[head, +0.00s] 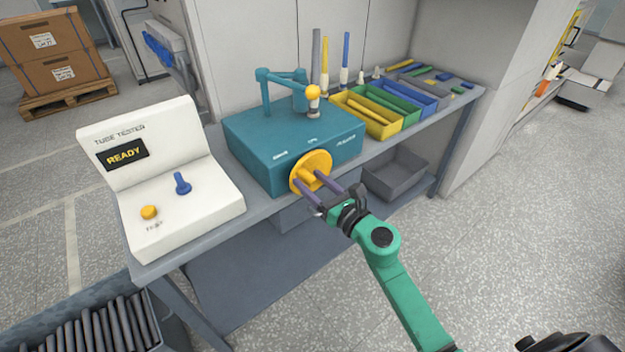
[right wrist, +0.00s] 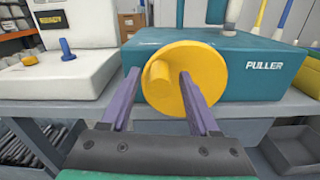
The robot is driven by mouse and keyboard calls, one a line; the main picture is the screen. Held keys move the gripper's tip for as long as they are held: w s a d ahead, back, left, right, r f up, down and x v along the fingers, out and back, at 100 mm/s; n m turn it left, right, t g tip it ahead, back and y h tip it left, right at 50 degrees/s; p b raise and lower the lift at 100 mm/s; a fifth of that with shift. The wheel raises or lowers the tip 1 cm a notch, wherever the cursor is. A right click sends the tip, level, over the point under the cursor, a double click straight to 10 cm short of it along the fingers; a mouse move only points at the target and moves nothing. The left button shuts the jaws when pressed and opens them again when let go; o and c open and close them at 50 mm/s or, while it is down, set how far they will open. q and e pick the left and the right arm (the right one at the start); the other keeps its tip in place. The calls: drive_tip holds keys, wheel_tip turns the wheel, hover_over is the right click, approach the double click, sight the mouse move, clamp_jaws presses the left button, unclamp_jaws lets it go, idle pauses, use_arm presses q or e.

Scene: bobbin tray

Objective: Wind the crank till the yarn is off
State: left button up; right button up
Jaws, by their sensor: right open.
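The crank is a yellow disc (head: 308,172) with a stubby yellow knob on the front face of a teal puller box (head: 275,140). In the right wrist view the crank disc (right wrist: 205,75) faces me, and its knob (right wrist: 158,83) lies between my fingers. My right gripper (head: 314,186) is open, its two purple fingers on either side of the knob; I cannot tell whether they touch it. I cannot make out yarn. My left gripper is not clearly in view.
A white tube tester (head: 190,215) reading READY stands left of the box. Yellow (head: 385,133), green and blue bins hold coloured tubes at right. A grey bin (head: 395,175) sits below the table, and a crate of dark tubes (head: 160,318) stands front left.

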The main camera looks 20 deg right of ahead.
drive_tip(key=shift+c, duration=0.4)
clamp_jaws()
drive_tip(key=shift+r+m, duration=0.15)
drive_tip(key=shift+m, duration=0.15)
